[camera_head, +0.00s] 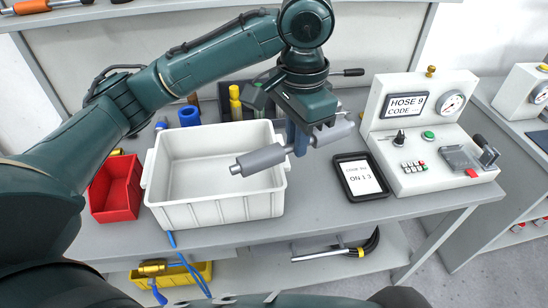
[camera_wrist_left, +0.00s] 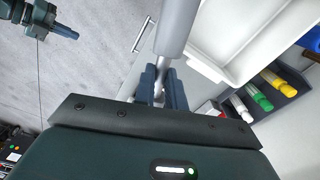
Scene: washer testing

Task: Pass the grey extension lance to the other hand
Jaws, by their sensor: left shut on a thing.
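The grey extension lance (camera_head: 260,160) is held in the air, roughly level, over the right rim of the white bin. My left gripper (camera_head: 298,138) is shut around the lance's thinner middle, and thicker grey sections stick out on both sides. In the left wrist view the lance (camera_wrist_left: 178,30) runs up from between the left fingers (camera_wrist_left: 162,88). A dark teal part (camera_wrist_left: 42,18), probably the end of my right arm, shows at the top left of that view, apart from the lance. Its finger state is unclear. The right gripper is not seen in the head view.
The empty white bin (camera_head: 215,212) stands on the grey bench, with a red bin (camera_head: 117,188) to its left. A black-framed tablet (camera_head: 360,178) and a white test unit (camera_head: 425,140) are to the right. A shelf below holds a yellow bin (camera_head: 200,272).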

